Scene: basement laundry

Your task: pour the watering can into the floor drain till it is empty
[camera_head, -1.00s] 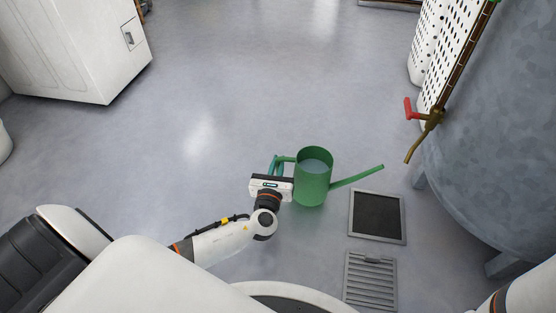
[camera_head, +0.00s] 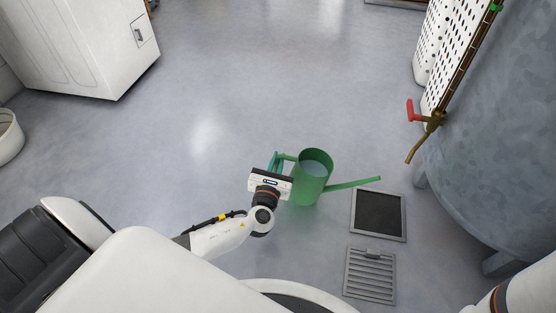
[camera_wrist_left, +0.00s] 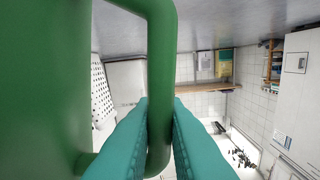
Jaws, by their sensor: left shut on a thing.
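The green watering can (camera_head: 311,185) is in my left gripper, leaning slightly toward its spout on the right. A pale blue-grey surface that looks like water shows inside its open top. No stream shows from the spout. My left gripper (camera_head: 277,164) is shut on the can's handle; in the left wrist view its teal fingers (camera_wrist_left: 160,138) close around the handle bar (camera_wrist_left: 161,70). My right gripper is out of view.
A slatted grate (camera_head: 370,276) lies just below the dark square. A large grey metal tank (camera_head: 500,130) with a red-handled tap (camera_head: 431,122) stands at right, beside a white perforated basket (camera_head: 434,45). A white appliance (camera_head: 75,45) is at upper left. The middle floor is clear.

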